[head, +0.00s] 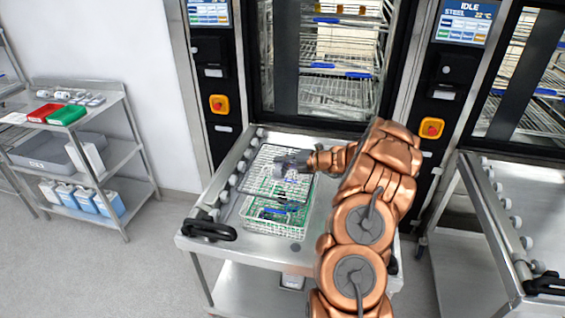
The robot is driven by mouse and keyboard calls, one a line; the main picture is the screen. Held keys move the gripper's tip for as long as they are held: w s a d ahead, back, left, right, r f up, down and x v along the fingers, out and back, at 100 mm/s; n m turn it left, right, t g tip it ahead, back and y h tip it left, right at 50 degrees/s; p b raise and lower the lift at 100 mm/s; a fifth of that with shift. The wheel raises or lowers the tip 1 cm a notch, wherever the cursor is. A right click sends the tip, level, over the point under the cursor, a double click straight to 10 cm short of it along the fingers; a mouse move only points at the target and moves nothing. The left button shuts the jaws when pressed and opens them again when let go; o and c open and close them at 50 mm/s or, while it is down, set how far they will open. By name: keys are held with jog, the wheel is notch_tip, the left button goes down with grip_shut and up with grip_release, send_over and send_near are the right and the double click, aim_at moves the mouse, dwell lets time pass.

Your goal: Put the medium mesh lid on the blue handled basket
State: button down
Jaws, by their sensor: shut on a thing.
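The wire basket (272,229) sits on the steel trolley top in front of the left washer. Green and some blue show in and on it. A flat wire mesh lid (262,163) lies or hangs over the far part of the basket and beyond it. My gripper (280,170) is over the lid's middle, reaching in from the right, and is shut on the mesh lid. Its fingertips are small and partly hidden here. I cannot tell whether the lid touches the basket. The basket's blue handles are hard to make out.
The trolley (215,215) has rollers along its left edge and a black handle (209,230) at its front left. The washer (320,60) behind holds racks. A shelf cart (90,150) stands left; another trolley (500,240) stands right. Floor between them is clear.

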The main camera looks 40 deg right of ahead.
jog(key=shift+f+b, duration=3.7)
jog(key=shift+f, duration=0.05)
jog(key=shift+r+p, duration=0.15)
jog(key=shift+p, duration=0.3)
jog(key=shift+s+p, duration=0.15)
jog(key=shift+p, duration=1)
jog(key=shift+f, duration=1.45)
jog(key=c, duration=1.1)
grip_release()
jog(key=shift+c, duration=0.2)
